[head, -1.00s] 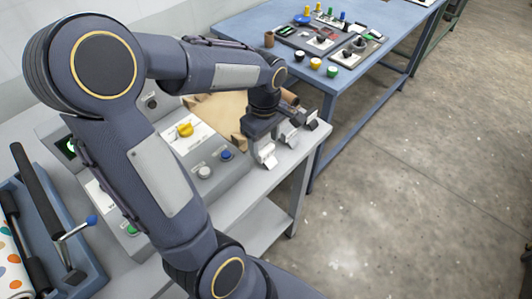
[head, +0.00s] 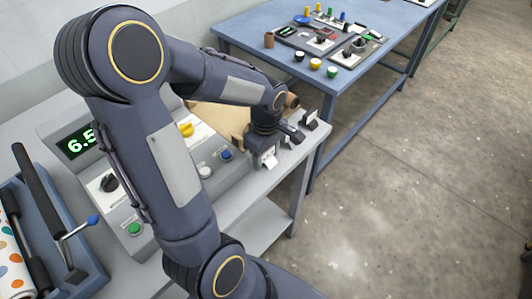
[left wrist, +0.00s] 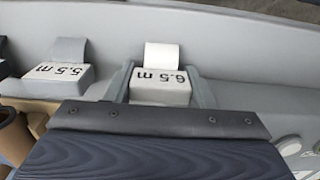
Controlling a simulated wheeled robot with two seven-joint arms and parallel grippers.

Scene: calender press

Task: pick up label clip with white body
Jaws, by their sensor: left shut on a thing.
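The label clip with the white body (left wrist: 160,90) is marked 6.5 m in the left wrist view and has a white tab behind it. It also shows in the head view (head: 268,160), near the front edge of the grey bench. My left gripper (left wrist: 161,88) is shut on it, with one finger on each side of the body. In the head view my left gripper (head: 264,152) is low at the bench and partly hides the clip. I cannot tell whether the clip still touches the bench. My right gripper is not in view.
A grey clip marked 5.5 m (left wrist: 58,78) stands left of the white one. A dark clip (head: 310,120) stands near the bench corner. A control panel (head: 215,180) with knobs and a 6.5 display is left of the gripper. A blue table (head: 240,32) stands behind.

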